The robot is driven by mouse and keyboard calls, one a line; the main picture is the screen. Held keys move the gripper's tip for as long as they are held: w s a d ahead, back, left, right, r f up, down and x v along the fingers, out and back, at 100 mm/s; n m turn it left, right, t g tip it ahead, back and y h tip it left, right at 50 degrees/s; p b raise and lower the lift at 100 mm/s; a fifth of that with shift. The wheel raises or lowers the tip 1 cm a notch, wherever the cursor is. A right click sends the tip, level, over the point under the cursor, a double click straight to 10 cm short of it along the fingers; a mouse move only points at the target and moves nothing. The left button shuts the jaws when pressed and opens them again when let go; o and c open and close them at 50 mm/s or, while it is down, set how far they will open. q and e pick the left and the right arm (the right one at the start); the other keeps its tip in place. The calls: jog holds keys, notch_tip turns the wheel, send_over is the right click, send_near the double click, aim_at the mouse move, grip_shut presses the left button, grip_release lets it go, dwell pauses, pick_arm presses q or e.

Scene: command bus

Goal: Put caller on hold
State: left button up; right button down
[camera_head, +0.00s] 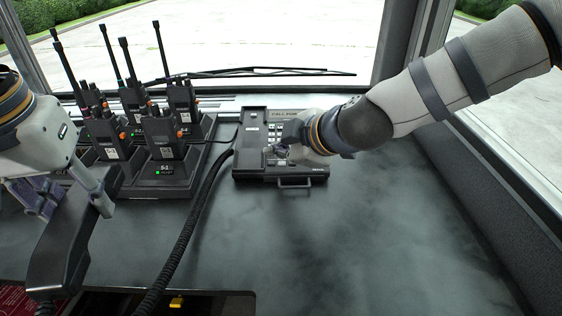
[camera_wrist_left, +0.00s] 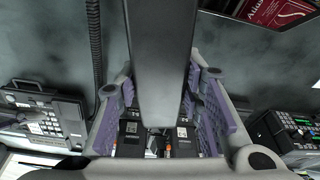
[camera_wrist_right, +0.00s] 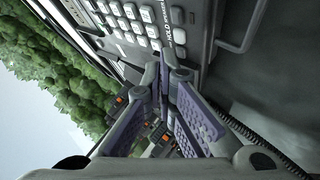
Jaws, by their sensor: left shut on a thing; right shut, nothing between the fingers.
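The black desk phone base (camera_head: 252,172) sits on the dark counter with its keypad (camera_wrist_right: 130,22) showing in the right wrist view. My left gripper (camera_head: 70,205) is shut on the black handset (camera_head: 62,245) and holds it off the base at the left; the handset also fills the middle of the left wrist view (camera_wrist_left: 161,60). My right gripper (camera_head: 282,155) is shut and empty, low over the lower part of the phone base. In the right wrist view its fingertips (camera_wrist_right: 163,62) are close to the HOLD label (camera_wrist_right: 168,32). Whether they touch a button cannot be told.
Several handheld radios (camera_head: 163,137) stand in chargers left of the phone base. The coiled cord (camera_head: 190,225) runs down the counter between the handset and base. A windshield (camera_head: 250,40) is behind. The counter right of the phone (camera_head: 400,230) is clear.

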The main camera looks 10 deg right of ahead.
aim_at(280, 172)
dwell(0.8)
jog(key=shift+f, duration=0.4)
